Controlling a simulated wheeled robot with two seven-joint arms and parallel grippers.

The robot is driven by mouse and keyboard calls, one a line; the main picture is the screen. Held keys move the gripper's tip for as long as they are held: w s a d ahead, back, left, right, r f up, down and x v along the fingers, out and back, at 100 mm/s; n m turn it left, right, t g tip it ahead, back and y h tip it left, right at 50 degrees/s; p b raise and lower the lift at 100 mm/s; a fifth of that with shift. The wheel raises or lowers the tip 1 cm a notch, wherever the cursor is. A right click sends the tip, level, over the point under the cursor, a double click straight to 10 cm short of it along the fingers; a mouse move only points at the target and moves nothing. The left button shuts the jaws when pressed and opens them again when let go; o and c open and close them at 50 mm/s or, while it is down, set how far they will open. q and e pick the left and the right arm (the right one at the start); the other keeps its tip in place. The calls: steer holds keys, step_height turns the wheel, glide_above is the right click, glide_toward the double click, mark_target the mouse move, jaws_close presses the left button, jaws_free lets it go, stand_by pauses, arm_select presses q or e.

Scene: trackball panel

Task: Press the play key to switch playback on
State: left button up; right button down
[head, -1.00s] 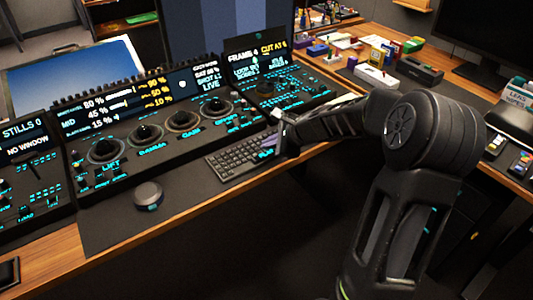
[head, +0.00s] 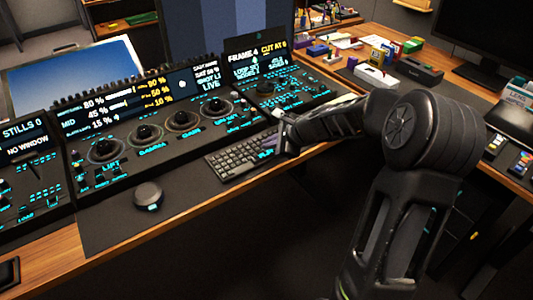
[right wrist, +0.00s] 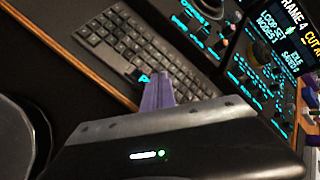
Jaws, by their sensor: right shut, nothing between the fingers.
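A dark keyboard (head: 243,158) lies on the desk in front of the control panel. A glowing cyan label that seems to read PLAY (head: 266,154) is at its right end; it also shows in the right wrist view (right wrist: 145,78). My right gripper (head: 279,132) is at that end of the keyboard, close to the label. In the right wrist view its purple fingertips (right wrist: 158,92) are together and empty, just beside the label. I cannot tell whether they touch a key. The play key itself is not clearly visible. My left gripper is out of view.
The control panel (head: 150,155) with several trackballs stands behind the keyboard. A round dark puck (head: 148,195) sits on the mat to the left. A small screen (head: 256,60) shows FRAME 4 and a line like IDLE. Small boxes and devices stand at the right back.

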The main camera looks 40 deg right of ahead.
mark_target(269, 155)
steer(key=shift+f, duration=0.15)
steer(key=shift+f+b, duration=0.3)
steer(key=shift+b, duration=0.15)
steer(key=shift+f+b, duration=0.5)
stand_by(0.6)
steer(key=shift+r, duration=0.15)
steer(key=shift+r+p, duration=0.8)
steer(key=shift+p, duration=0.1)
steer(key=shift+r, duration=0.1)
step_height(269, 155, up, 5)
steer(key=p, duration=0.4)
steer(key=shift+p, duration=0.35)
stand_by(0.6)
